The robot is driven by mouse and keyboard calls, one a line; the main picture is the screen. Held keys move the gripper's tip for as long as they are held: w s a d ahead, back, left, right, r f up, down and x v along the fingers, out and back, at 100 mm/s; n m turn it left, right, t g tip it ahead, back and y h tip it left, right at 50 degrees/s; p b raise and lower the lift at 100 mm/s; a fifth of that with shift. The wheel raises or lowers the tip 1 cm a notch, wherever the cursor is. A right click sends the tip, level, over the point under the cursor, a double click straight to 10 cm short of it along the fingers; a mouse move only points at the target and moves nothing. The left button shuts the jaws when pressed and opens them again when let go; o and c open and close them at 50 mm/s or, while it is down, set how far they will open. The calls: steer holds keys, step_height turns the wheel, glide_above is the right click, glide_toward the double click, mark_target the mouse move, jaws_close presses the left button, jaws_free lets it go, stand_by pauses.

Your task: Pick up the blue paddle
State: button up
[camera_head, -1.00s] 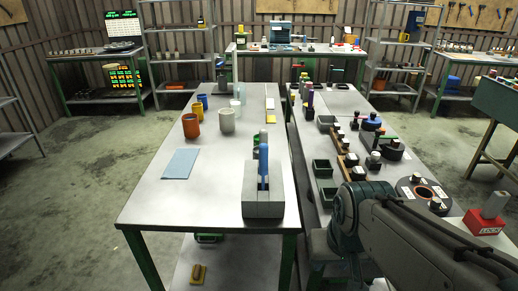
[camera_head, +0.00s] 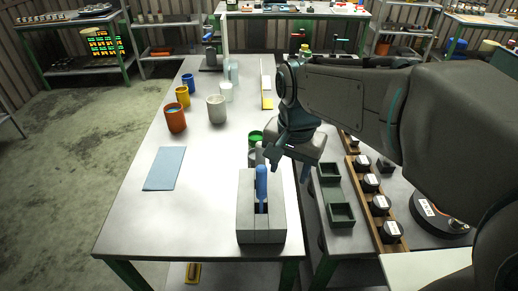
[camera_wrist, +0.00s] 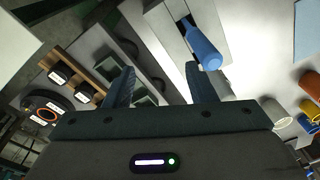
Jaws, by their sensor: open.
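The blue paddle (camera_head: 262,184) stands upright in a slot of a grey block (camera_head: 262,228) on the metal table, its rounded handle up. In the wrist view the blue handle (camera_wrist: 204,50) points toward me from the grey block (camera_wrist: 165,32), right of my right finger's tip. My gripper (camera_head: 288,168) is open and empty, above and to the right of the block in the head view. Its fingers (camera_wrist: 160,82) show spread in the wrist view, with no paddle between them. The paddle's lower part is hidden in the block.
A green-topped container (camera_head: 255,138) stands just behind the block. A light blue sheet (camera_head: 165,168), an orange cup (camera_head: 175,120) and a pale cup (camera_head: 216,110) are on the table's left side. Dark trays (camera_head: 341,214) and a wooden rack (camera_head: 370,200) are on the right bench.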

mark_target(263, 167)
steer(key=w+a+r+m+p, duration=0.1)
steer(key=w+a+r, duration=0.1)
steer(key=w+a+r+m+p, duration=0.1)
steer(key=w+a+r+m, duration=0.1)
steer(key=shift+a+r+g, duration=0.1)
steer(key=shift+a+g, duration=0.25)
steer(key=shift+g, duration=0.05)
steer(key=shift+a, duration=0.2)
steer(key=shift+w+a+f+m, duration=0.1)
steer(key=shift+f+m, duration=0.2)
steer(key=shift+f, duration=0.05)
step_height(263, 167, down, 8)
steer(key=shift+r, duration=0.2)
steer(key=shift+a+f+p, duration=0.2)
steer(key=shift+f+p, duration=0.65)
steer(key=shift+f, duration=1.8)
steer(key=c, duration=1)
